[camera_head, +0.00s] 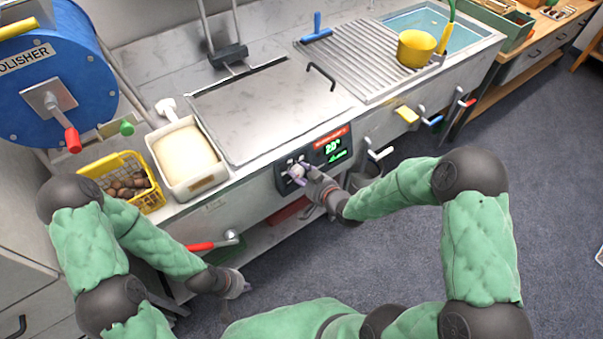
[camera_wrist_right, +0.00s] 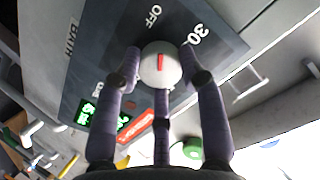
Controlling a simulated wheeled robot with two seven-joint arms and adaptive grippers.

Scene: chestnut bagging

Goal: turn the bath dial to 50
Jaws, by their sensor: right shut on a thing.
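The bath dial (camera_wrist_right: 160,66) is a pale round knob with a red mark, set on a dark panel (camera_wrist_right: 232,44) beside the labels OFF and 30. The mark points up in the right wrist view, near OFF. A third label, at lower left, is partly hidden by a finger. My right gripper (camera_wrist_right: 160,75) is shut on the dial, its fingers around it. In the head view the dial (camera_head: 297,171) sits left of a green display that seems to read 20. My left gripper (camera_head: 243,286) hangs low, apart from the bath; its finger opening is unclear.
The bath's metal lid (camera_head: 270,105) is closed. A white container (camera_head: 205,183) and a yellow basket of chestnuts (camera_head: 155,198) stand to its left. A red-handled valve (camera_head: 200,246) projects from the front. A metal bucket (camera_head: 367,172) is right of the panel.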

